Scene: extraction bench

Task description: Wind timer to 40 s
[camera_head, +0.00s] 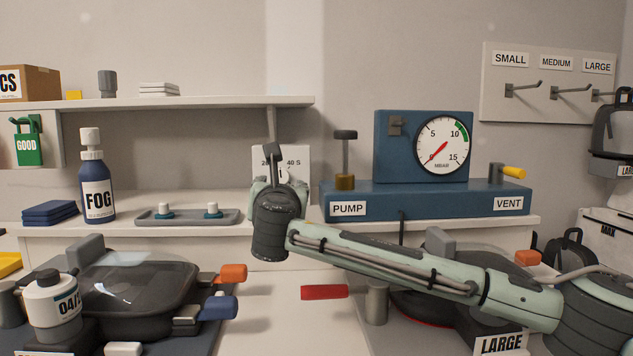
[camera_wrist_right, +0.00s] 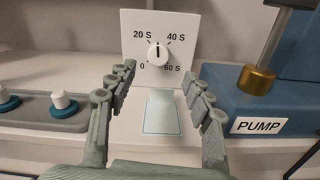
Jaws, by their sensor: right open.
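The timer (camera_wrist_right: 130,22) is a white upright panel marked 0, 20 S, 40 S and 60 S. Its round white knob (camera_wrist_right: 158,55) has a dark mark pointing straight up, between 20 S and 40 S. My right gripper (camera_wrist_right: 158,80) is open and empty in the right wrist view, its fingers apart to the lower left and lower right of the knob. No contact with the knob shows. In the head view my right wrist hides much of the timer (camera_head: 263,152); its 40 S label shows above. My left gripper is not in view.
The blue pump unit (camera_head: 425,200) with a gauge (camera_head: 443,145) stands right of the timer. A grey tray (camera_head: 188,222) with two teal-based knobs and a FOG bottle (camera_head: 97,195) stand left. A shelf (camera_head: 200,103) runs above.

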